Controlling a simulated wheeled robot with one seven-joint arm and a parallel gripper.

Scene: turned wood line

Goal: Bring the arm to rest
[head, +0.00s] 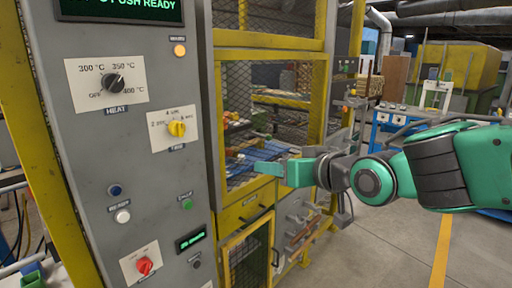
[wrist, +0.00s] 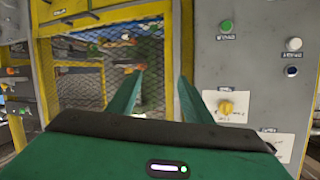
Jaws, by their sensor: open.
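My gripper (head: 270,170) is at the end of my green and grey arm, which reaches in from the right in the head view. It is in front of the yellow-framed mesh guard, to the right of the grey control panel (head: 150,215). In the wrist view the two green fingers of my gripper (wrist: 158,88) stand apart, with nothing between them. The mesh guard (wrist: 90,45) shows beyond them, and the control panel (wrist: 245,65) is at the right.
The panel carries a black heat knob (head: 113,83), a yellow knob (head: 177,128), a red knob (head: 144,265) and several buttons. A yellow drawer (head: 245,208) lies below the mesh. Open floor (head: 390,250) is at the lower right.

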